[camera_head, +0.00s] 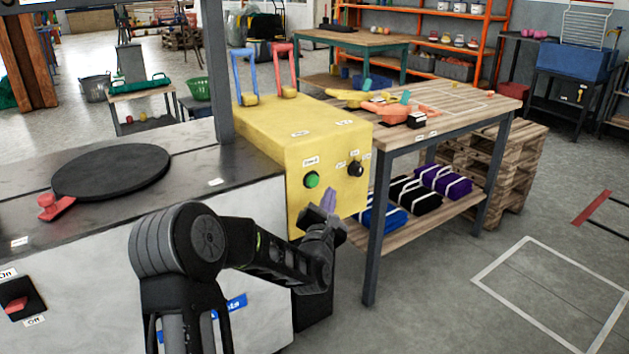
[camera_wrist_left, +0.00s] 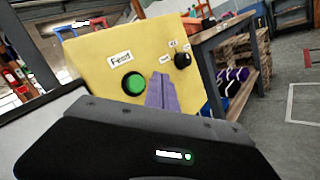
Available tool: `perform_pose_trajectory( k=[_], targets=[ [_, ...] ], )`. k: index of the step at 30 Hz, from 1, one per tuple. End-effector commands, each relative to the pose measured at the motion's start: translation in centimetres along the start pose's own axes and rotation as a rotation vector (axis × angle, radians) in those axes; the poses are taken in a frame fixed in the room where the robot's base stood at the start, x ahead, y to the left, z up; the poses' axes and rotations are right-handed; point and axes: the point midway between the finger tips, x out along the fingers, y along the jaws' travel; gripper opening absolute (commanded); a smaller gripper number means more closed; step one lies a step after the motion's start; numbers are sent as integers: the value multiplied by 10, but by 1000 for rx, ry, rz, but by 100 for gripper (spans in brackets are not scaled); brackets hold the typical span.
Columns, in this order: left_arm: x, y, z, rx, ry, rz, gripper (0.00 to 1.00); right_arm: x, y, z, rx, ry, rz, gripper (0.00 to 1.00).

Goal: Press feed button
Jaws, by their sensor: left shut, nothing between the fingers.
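The green feed button (camera_head: 312,180) sits on the front face of a yellow box (camera_head: 335,160), under a small white label. In the left wrist view the button (camera_wrist_left: 134,84) shows below a label reading "Feed" (camera_wrist_left: 119,58). My left gripper (camera_head: 328,201) is in front of the yellow box, below and to the right of the button. Its purple fingers (camera_wrist_left: 162,92) are shut with nothing between them. In the left wrist view the fingertips appear just right of the button; whether they touch the box I cannot tell. My right gripper is in neither view.
A black knob (camera_head: 355,169) is right of the button on the same face. A wooden workbench (camera_head: 465,110) stands close on the right. The floor farther right is open.

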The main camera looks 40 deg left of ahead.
Motion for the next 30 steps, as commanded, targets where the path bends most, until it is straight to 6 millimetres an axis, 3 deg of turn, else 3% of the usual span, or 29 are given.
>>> perform_pose_trajectory(
  k=[10,30],
  targets=[
    [23,16,-18,2,0,-1,0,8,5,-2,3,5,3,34],
    [25,18,-18,1,0,-1,0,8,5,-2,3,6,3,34]
  ],
)
